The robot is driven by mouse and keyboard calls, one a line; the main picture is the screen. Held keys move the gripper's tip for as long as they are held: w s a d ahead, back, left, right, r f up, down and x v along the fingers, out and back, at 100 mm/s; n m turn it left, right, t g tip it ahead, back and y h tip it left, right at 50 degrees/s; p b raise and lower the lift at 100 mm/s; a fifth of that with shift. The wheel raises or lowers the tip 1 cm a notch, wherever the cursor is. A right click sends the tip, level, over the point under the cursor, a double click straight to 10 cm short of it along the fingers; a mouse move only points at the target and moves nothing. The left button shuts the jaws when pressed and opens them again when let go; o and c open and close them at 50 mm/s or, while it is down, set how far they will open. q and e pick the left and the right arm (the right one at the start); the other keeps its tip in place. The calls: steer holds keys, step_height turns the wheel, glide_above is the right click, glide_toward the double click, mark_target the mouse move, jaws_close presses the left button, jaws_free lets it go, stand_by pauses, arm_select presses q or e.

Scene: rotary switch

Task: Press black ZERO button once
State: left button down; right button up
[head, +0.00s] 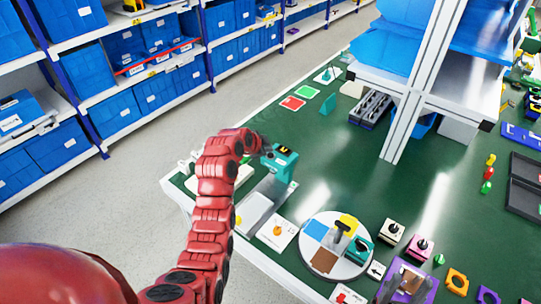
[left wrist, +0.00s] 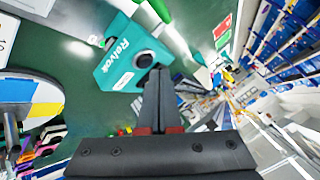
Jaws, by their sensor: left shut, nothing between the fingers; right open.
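A teal device (head: 281,165) stands near the left end of the green table, with a dark and yellow part on top. In the left wrist view the device (left wrist: 118,62) shows white lettering that looks like "Relvok". A round black button-like part (left wrist: 143,60) sits on it; I cannot read ZERO there. My left gripper (head: 262,147) is at the upper left side of the device. In the wrist view its shut, empty fingers (left wrist: 158,72) point at the device, tips just beside the black part. Whether they touch is unclear. My right gripper is not in view.
A round white turntable (head: 318,268) with coloured sectors stands to the right on the green table (head: 300,115). A white post (head: 415,90) rises behind it. Shelves with blue bins (head: 125,108) stand across the floor.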

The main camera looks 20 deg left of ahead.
arm_select(q)
steer(key=shift+f+b, duration=0.3)
steer(key=shift+b, duration=0.15)
steer(key=shift+f+b, duration=0.5)
steer(key=shift+b, duration=0.1)
stand_by(0.6)
steer(key=shift+r, duration=0.85)
steer(key=shift+r, duration=0.1)
step_height(320, 180, up, 5)
steer(key=shift+f+b, duration=0.1)
steer(key=shift+b, duration=0.45)
stand_by(0.7)
